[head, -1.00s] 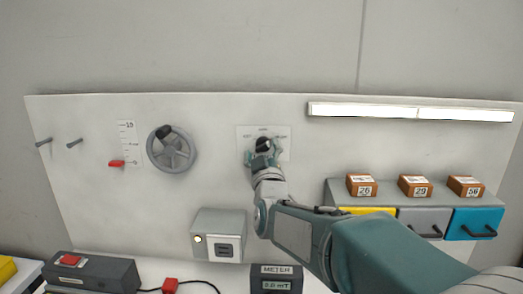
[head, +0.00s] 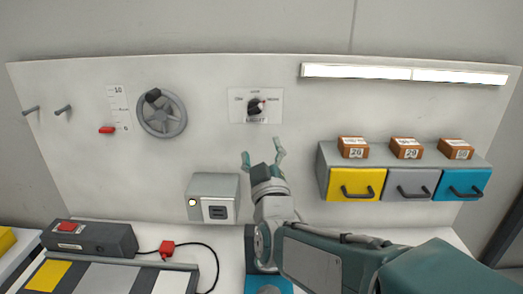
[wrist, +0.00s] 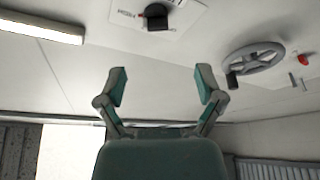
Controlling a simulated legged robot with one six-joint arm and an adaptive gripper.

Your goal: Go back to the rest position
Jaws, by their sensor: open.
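My gripper (head: 263,158) is open and empty. In the head view it is in front of the white panel (head: 220,150), just below the dark rotary knob (head: 255,106) on its white label plate, and apart from it. In the wrist view my gripper (wrist: 161,88) shows two spread teal fingers with nothing between them. The knob (wrist: 157,17) is at the top of the wrist view, beyond the fingertips.
A handwheel (head: 161,113) and red slider (head: 106,130) are on the panel's left. A grey socket box (head: 213,198) is left of my arm. Drawers (head: 355,184) with small boxes on top stand right. A scanner-like dark box (head: 90,238) and red plug (head: 167,248) lie lower left.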

